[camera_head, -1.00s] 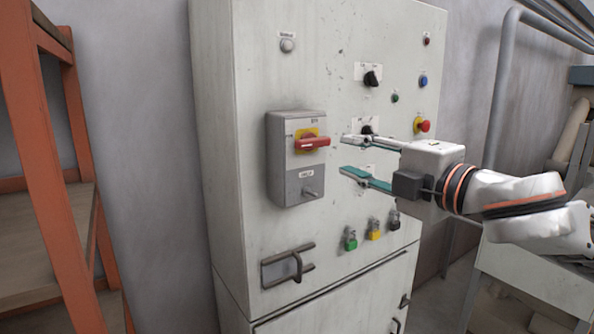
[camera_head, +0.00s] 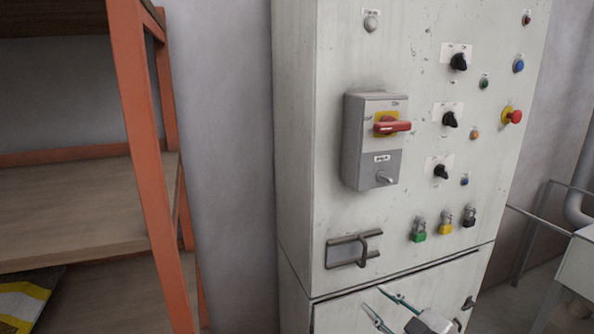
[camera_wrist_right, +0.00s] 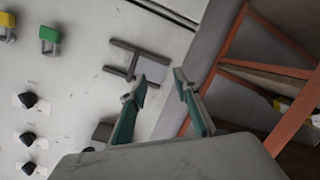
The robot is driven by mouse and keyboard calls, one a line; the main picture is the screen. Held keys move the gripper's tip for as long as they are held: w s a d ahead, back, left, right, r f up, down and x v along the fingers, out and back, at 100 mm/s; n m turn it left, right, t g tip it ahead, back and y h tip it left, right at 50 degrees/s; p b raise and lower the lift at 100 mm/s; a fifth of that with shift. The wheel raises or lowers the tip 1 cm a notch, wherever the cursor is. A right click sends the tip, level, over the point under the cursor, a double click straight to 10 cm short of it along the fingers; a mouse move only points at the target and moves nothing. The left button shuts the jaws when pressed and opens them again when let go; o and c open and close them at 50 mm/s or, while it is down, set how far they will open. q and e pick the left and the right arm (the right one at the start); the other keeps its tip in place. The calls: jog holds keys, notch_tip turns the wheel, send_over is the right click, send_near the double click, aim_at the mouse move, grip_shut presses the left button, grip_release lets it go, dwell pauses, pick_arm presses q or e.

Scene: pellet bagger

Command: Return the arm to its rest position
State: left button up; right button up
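My right gripper (camera_head: 382,308) is at the bottom of the head view, low in front of the cabinet's lower door. Its two teal-lined fingers are apart with nothing between them. The right wrist view also shows the open fingers (camera_wrist_right: 160,88) with the cabinet front and the orange rack beyond. The grey control cabinet (camera_head: 300,180) fills the middle of the head view. It carries a switch box with a red rotary handle (camera_head: 392,126) on a yellow plate, turned sideways. My left gripper is not in view.
A latch handle (camera_head: 354,250) and green, yellow and black padlocks (camera_head: 419,230) sit on the cabinet front near my right gripper. Black knobs and a red emergency button (camera_head: 512,116) are higher up. An orange rack (camera_head: 145,150) with wooden shelves stands at left.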

jog(key=s+d+f+m+g+h, duration=0.2)
jog(key=s+f+m, duration=0.1)
jog(key=s+f, duration=0.9)
jog(key=s+d+f+m+g+h, duration=0.1)
jog(key=s+f+m, duration=0.3)
jog(key=s+f, duration=0.8)
notch_tip(320, 180, down, 7)
jog(key=shift+s+d+f+g+h, duration=0.15)
jog(key=shift+s+d+g+h, duration=0.25)
jog(key=shift+h, duration=0.1)
